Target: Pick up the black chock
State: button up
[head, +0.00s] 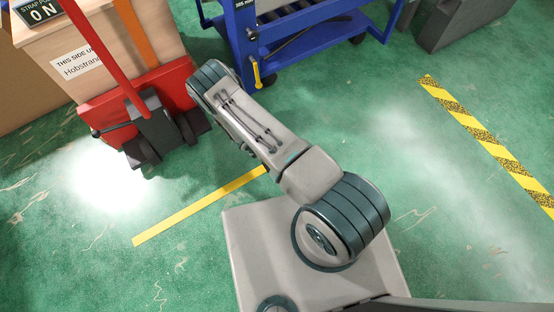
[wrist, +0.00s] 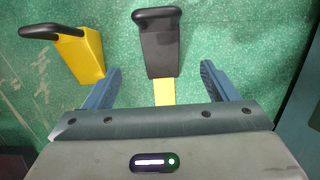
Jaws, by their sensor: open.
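The black chock (wrist: 159,58) with its dark loop handle shows in the wrist view. It lies on the green floor ahead of my gripper (wrist: 160,78), roughly midway between the two blue fingers, which are spread apart. Its near end points toward the palm, and neither finger appears to touch it. How far the fingertips are above the floor I cannot tell. In the head view my arm hides the gripper, and I cannot make out the chock there.
A yellow chock (wrist: 83,55) with a black handle stands close outside the left finger. A red pallet jack (head: 140,100) with a crate (head: 110,35) is at left, a blue cart (head: 300,45) at the back. The floor at right, around the hazard tape (head: 485,140), is clear.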

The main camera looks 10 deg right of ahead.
jog(key=b+x, duration=0.4)
jog(key=x, duration=0.6)
jog(key=shift+d+f, duration=0.1)
jog(key=shift+d, duration=0.15)
jog(key=c, duration=1.3)
jog(key=shift+o, duration=0.2)
jog(key=shift+w, duration=0.1)
